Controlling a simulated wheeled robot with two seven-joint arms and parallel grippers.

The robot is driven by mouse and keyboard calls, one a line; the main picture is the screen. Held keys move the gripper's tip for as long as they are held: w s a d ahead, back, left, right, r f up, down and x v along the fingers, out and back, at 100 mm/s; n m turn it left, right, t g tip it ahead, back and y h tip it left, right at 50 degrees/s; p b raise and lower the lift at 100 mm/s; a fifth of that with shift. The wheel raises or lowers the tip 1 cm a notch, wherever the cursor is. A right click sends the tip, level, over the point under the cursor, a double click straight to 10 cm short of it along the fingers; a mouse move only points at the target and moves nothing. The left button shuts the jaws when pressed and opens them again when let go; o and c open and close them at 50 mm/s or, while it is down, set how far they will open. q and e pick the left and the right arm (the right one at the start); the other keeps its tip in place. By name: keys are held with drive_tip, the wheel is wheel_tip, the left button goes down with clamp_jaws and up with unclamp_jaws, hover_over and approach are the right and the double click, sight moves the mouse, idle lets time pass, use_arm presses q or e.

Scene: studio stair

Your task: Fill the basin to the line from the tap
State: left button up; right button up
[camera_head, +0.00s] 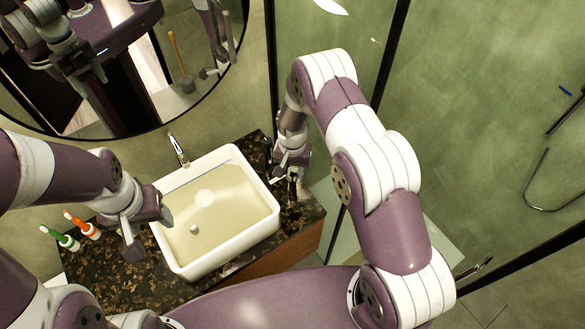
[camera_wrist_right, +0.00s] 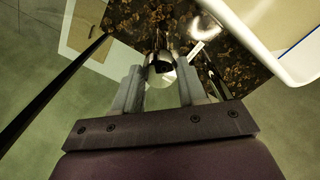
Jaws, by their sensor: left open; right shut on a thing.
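The white square basin (camera_head: 268,206) is set on a dark speckled counter. A thin blue line (camera_head: 196,178) shows on its inner back wall. Its inside is pale yellow with a bright round patch and a drain; I cannot tell the water level. The chrome tap (camera_head: 179,150) stands at its back left edge; no stream is clear. My left gripper (camera_head: 148,225) is open at the basin's left rim. My right gripper (camera_head: 290,170) is right of the basin, shut on a shiny metal thing (camera_wrist_right: 160,72) with a dark opening, partly hidden by the fingers.
Green and orange toothbrushes (camera_head: 80,226) stand on the counter (camera_head: 140,275) at left. A round mirror (camera_head: 130,75) hangs behind the tap. A dark-framed glass panel (camera_head: 325,35) stands behind my right arm. A small pale item (camera_wrist_right: 197,50) lies near the right gripper.

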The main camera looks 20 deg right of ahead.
drive_tip(key=o, duration=1.1)
drive_tip(key=shift+c, duration=0.2)
drive_tip(key=shift+r, duration=0.2)
wheel_tip(320, 180, up, 12)
drive_tip(key=b, duration=0.3)
drive_tip(key=shift+r, duration=0.2)
